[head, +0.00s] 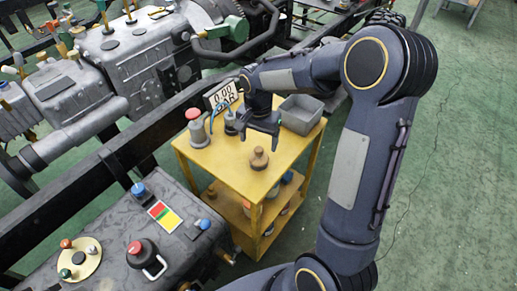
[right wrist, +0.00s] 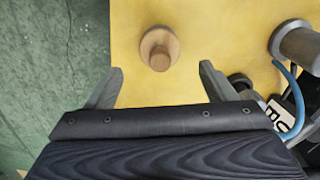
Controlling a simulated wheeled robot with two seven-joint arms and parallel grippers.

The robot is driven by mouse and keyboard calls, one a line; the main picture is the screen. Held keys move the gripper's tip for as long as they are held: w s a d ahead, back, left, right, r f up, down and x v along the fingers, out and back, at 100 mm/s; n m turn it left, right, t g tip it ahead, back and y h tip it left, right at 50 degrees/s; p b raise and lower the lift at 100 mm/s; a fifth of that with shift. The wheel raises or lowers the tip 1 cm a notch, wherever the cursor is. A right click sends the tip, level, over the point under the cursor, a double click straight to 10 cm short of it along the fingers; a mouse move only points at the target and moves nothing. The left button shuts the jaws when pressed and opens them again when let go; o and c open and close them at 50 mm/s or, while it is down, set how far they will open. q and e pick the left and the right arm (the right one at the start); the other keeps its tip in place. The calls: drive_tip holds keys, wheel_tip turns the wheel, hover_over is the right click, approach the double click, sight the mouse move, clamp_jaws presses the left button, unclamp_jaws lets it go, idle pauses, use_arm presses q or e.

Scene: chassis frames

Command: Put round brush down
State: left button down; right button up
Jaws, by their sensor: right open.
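The round brush (head: 259,158), a small brown knob-handled piece with a round base, stands upright on the yellow cart top (head: 230,163). In the right wrist view the brush (right wrist: 160,48) shows from above, just beyond the fingertips and centred between them. My right gripper (head: 261,128) is over the cart, behind the brush in the head view. Its fingers (right wrist: 161,70) are spread wide with nothing between them, apart from the brush. My left gripper is not in view.
A grey bin (head: 301,114) sits at the cart's back right. A red-topped grey device (head: 197,128) and a gauge sign reading 0.00 BAR (head: 222,96) stand at the left and back. Chassis machinery (head: 140,65) lies left.

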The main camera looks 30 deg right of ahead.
sight(259, 149)
wheel_tip(259, 149, up, 3)
drive_tip(key=shift+r, duration=0.1)
drive_tip(key=s+a+r+n+t+y, duration=0.1)
drive_tip(key=s+a+r+n+t, duration=0.1)
drive_tip(key=s, duration=0.5)
drive_tip(key=s+a+r+n+t+y, duration=0.1)
drive_tip(key=s+a+r+n, duration=0.1)
drive_tip(key=s+n, duration=0.2)
drive_tip(key=s+a+r+n+t+y, duration=0.1)
drive_tip(key=s+a+r+n+t, duration=0.1)
drive_tip(key=s, duration=0.9)
drive_tip(key=shift+a+n+t+y, duration=0.3)
drive_tip(key=shift+a+n+y, duration=0.1)
drive_tip(key=shift+a+n, duration=0.15)
drive_tip(key=shift+r, duration=0.1)
wheel_tip(259, 149, up, 8)
drive_tip(key=p, duration=0.8)
drive_tip(key=shift+f, duration=0.2)
